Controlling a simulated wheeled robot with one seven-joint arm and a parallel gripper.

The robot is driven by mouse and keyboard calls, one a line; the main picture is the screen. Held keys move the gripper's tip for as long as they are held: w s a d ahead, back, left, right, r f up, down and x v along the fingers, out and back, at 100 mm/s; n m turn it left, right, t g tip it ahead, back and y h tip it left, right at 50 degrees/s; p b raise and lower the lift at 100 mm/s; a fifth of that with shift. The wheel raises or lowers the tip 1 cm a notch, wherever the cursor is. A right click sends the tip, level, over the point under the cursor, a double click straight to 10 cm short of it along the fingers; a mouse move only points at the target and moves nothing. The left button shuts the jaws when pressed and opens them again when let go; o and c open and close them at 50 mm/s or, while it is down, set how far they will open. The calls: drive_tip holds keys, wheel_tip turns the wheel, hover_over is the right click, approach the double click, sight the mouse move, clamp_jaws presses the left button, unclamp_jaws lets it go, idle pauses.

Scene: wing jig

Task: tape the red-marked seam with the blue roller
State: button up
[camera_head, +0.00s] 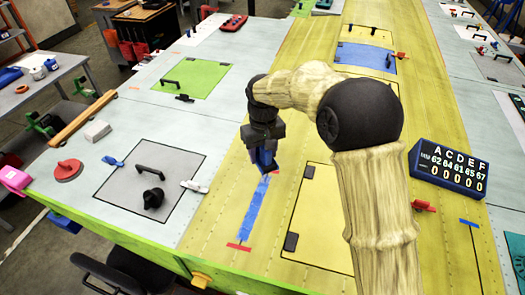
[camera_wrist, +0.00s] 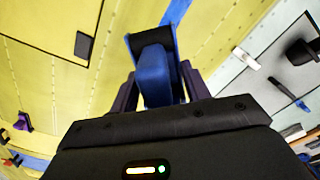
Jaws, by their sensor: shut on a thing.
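My gripper (camera_head: 264,146) is over the yellow wing panel (camera_head: 222,215), pointing down. It is shut on the blue roller (camera_head: 264,163). In the wrist view the roller (camera_wrist: 154,76) sits between the two dark fingers of my gripper (camera_wrist: 160,92). A strip of blue tape (camera_head: 252,212) lies on the yellow surface from just above a red mark (camera_head: 239,246) up to below the roller. The tape (camera_wrist: 177,12) also shows beyond the roller in the wrist view. My arm and the gripper hide the surface past the roller, and whether the roller touches it is unclear.
A grey panel with a black handle (camera_head: 150,169) and a black knob (camera_head: 153,198) lies to the left. A white clamp-like piece (camera_head: 194,186) is near the tape. A dark blue counter box (camera_head: 448,171) stands at right. A green panel (camera_head: 191,79) lies further back.

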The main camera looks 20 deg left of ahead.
drive_tip(key=shift+f+b, duration=1.6)
drive_tip(key=shift+f, duration=0.7)
drive_tip(key=shift+w+r, duration=0.1)
